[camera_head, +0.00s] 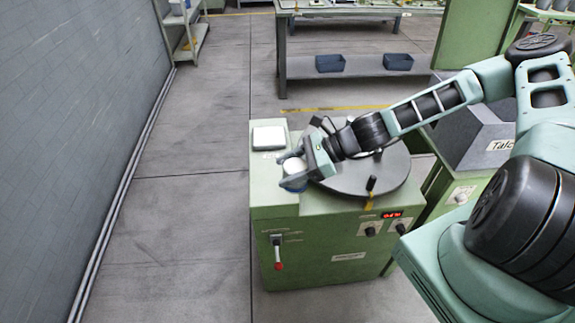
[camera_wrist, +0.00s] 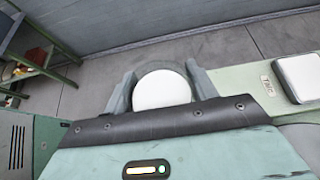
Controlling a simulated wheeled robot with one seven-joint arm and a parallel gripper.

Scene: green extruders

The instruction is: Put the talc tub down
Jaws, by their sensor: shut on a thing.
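The talc tub (camera_head: 294,166) is a round thing with a white top, at the front left of the green machine's top in the head view. My gripper (camera_head: 296,178) is shut on it. In the wrist view the tub (camera_wrist: 162,89) shows between the two fingers (camera_wrist: 160,88), its white top facing the camera. The gripper hides its lower part, so I cannot tell whether it touches the machine top.
A grey hopper marked Talc (camera_head: 480,140) stands right. Floor left is clear.

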